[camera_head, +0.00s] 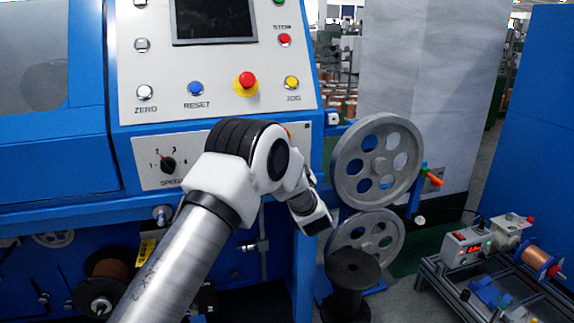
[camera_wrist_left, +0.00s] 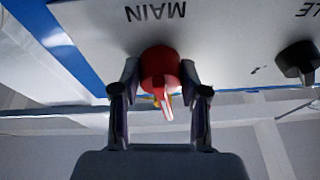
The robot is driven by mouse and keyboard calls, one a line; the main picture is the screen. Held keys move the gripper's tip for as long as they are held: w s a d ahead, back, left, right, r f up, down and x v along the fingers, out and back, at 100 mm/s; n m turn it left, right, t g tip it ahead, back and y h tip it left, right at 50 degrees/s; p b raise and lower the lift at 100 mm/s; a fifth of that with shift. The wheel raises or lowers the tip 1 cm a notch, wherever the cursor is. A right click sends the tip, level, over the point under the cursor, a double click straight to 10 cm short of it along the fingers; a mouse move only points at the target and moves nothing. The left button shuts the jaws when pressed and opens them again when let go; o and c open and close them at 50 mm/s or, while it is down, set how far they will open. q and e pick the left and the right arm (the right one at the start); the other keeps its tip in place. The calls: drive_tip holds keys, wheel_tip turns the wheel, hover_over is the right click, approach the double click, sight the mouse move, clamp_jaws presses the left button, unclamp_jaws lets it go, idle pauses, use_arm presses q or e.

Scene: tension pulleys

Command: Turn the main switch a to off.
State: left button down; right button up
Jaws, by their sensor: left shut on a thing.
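The main switch (camera_wrist_left: 160,68) is a red rotary knob on a pale panel, under the word MAIN, which reads upside down in the left wrist view. A red handle part of it points down in that picture, between the fingers. My left gripper (camera_wrist_left: 160,92) has one finger on each side of the knob and is shut on it. In the head view my left arm covers the right part of the control panel, and the switch and the fingertips cannot be made out. My right gripper is in neither view.
A black knob (camera_wrist_left: 297,60) sits on the same panel, to the right in the wrist view. In the head view the speed dial (camera_head: 168,165) is left of my arm and a red emergency button (camera_head: 246,81) is above it. Grey pulleys (camera_head: 377,162) stand to the right.

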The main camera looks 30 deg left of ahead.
use_arm(q)
drive_tip(key=n+g+b, duration=0.1)
drive_tip(key=n, duration=0.1)
drive_tip(key=n+g+y, duration=0.1)
drive_tip(key=n, duration=0.2)
drive_tip(key=shift+w+d+f+b, duration=0.1)
drive_tip(key=shift+f+b, duration=0.1)
drive_tip(key=shift+b, duration=0.2)
drive_tip(key=shift+r+n+g+b, duration=0.15)
drive_tip(key=shift+n+g+b, duration=0.7)
drive_tip(key=shift+n, duration=1.75)
drive_tip(key=c, duration=0.6)
unclamp_jaws()
drive_tip(key=shift+r, duration=0.1)
drive_tip(key=v, duration=1.2)
drive_tip(key=shift+w, duration=0.2)
drive_tip(key=shift+f, duration=0.2)
